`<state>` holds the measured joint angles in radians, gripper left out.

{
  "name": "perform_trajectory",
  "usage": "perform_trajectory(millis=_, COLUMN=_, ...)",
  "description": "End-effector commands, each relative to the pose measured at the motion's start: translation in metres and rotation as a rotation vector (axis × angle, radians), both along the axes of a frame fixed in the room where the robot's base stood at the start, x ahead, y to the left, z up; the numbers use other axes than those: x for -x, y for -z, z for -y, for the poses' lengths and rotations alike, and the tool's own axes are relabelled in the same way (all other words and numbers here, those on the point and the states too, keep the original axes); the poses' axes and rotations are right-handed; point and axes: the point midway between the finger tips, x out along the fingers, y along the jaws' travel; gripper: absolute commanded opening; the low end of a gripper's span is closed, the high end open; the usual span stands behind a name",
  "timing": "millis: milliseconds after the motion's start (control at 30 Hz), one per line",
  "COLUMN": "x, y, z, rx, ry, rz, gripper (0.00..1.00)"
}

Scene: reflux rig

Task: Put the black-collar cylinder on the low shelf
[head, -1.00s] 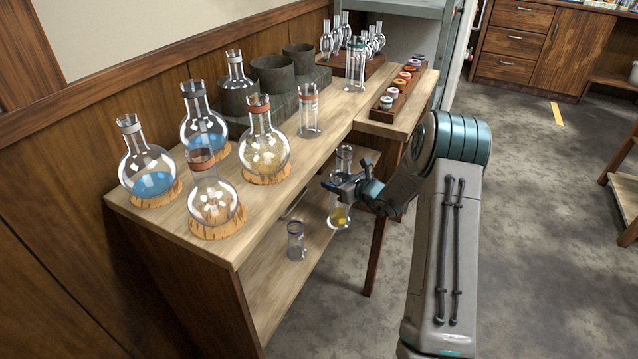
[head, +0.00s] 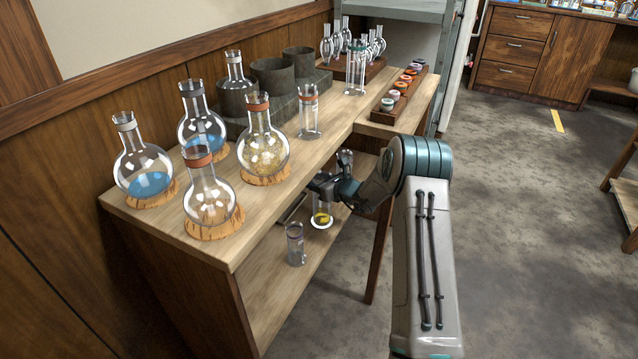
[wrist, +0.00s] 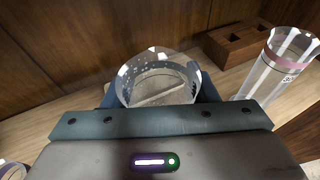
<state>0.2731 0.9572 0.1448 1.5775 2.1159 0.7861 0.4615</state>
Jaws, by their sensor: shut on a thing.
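My gripper (head: 325,186) is shut on a clear glass cylinder (head: 321,213) with yellow matter near its base. The gripper hides most of its upper part, and I cannot make out a black collar. In the wrist view, the held cylinder's open rim (wrist: 158,62) rises between the jaws. The cylinder is at the low shelf (head: 270,290), beneath the bench top. I cannot tell whether its base touches the shelf. Another glass cylinder (head: 345,160) shows behind my gripper; a pink-collared one (wrist: 285,60) stands right in the wrist view.
The bench top (head: 265,215) overhangs the shelf and carries round flasks on cork rings, dark pots and a glass cylinder (head: 309,112). A wooden block with square holes (wrist: 235,45) stands against the back panel. The shelf's near left end is clear.

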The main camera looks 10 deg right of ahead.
Motion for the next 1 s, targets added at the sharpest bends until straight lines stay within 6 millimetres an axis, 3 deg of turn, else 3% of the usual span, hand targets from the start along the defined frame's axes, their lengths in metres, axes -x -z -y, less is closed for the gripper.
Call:
perform_trajectory(millis=167, x=0.0, y=0.004, z=0.0, rx=-0.001, ry=0.0, rz=0.001, gripper=0.02)
perform_trajectory(millis=200, x=0.0, y=0.004, z=0.0, rx=-0.001, ry=0.0, rz=0.0, gripper=0.56)
perform_trajectory(millis=267, x=0.0, y=0.003, z=0.0, rx=0.0, ry=0.0, rz=-0.001, gripper=0.72)
perform_trajectory(millis=700, x=0.003, y=-0.003, z=0.002, rx=0.0, ry=0.001, rz=-0.001, gripper=0.75)
perform_trajectory(millis=1000, x=0.051, y=-0.021, z=0.033, rx=0.0, ry=0.003, rz=-0.002, gripper=0.75)
